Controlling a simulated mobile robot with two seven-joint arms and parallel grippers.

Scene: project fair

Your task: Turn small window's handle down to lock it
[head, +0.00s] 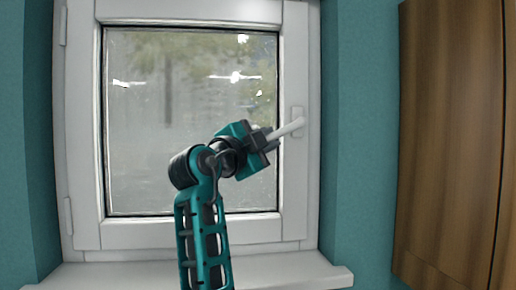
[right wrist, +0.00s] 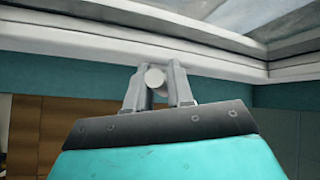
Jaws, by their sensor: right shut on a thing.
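The small window (head: 190,120) has a white frame and fills the middle of the head view, its sash flush in the frame as far as I can see. Its white handle (head: 292,128) is on the right side of the sash and slants down to the left from its base plate. My right gripper (head: 272,138) is shut on the handle's lower left end. In the right wrist view the handle's round white end (right wrist: 155,77) shows between the two grey fingers (right wrist: 157,88). My left gripper is not in view.
A white sill (head: 270,272) runs below the window. Teal walls (head: 360,150) stand on both sides. A brown wooden cabinet or panel (head: 450,140) is at the right. The space before the window looks clear apart from my arm.

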